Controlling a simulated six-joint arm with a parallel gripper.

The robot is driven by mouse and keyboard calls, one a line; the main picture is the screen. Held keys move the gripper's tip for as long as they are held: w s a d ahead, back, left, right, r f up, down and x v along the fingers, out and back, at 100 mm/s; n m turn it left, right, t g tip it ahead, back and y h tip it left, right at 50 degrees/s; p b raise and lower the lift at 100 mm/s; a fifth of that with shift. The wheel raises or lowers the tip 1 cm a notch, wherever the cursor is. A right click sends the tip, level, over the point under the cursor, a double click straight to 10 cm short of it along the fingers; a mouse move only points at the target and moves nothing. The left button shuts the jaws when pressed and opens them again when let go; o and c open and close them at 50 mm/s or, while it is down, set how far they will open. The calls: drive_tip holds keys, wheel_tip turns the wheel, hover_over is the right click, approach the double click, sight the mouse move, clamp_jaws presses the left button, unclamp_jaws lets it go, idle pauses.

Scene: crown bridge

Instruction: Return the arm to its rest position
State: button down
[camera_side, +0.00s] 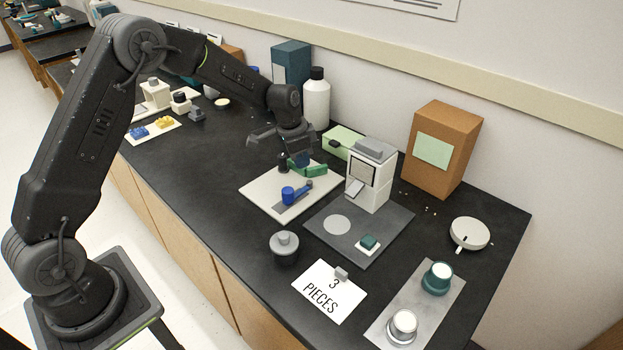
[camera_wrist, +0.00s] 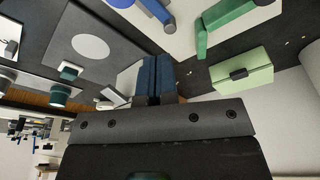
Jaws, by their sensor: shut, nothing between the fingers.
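My gripper (camera_side: 303,161) hangs in the side view above the far edge of the white tray (camera_side: 258,191), left of the white machine (camera_side: 368,180). In the wrist view its two dark blue fingers (camera_wrist: 157,60) are together, with nothing seen between them. A green piece (camera_side: 316,170) lies on the tray close below the fingers, and also shows in the wrist view (camera_wrist: 220,18). A blue piece (camera_side: 288,194) lies nearer the tray's front. My arm is bent and reaches out over the bench; whether the fingers touch anything is not clear.
A white bottle (camera_side: 316,100), a green box (camera_side: 342,141) and a tall brown box (camera_side: 441,150) stand along the back. A grey knobbed pot (camera_side: 284,247) and a "3 PIECES" card (camera_side: 329,292) are in front. Bare black benchtop lies left of the tray.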

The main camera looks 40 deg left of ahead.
drive_tip(key=shift+r, duration=0.3)
drive_tip(key=s+d+r+n+t, duration=0.2)
drive_tip(key=s+d+r, duration=0.2)
drive_tip(key=s+r, duration=1.05)
drive_tip(key=s+d+r+n, duration=0.1)
drive_tip(key=s+r+n, duration=0.1)
drive_tip(key=s, duration=0.7)
drive_tip(key=s+d+r+n+t+y, duration=0.1)
drive_tip(key=s+r+n, duration=0.1)
drive_tip(key=s, duration=0.7)
drive_tip(key=shift+r+t, duration=0.3)
drive_tip(key=shift+r, duration=0.05)
drive_tip(key=shift+w, duration=0.1)
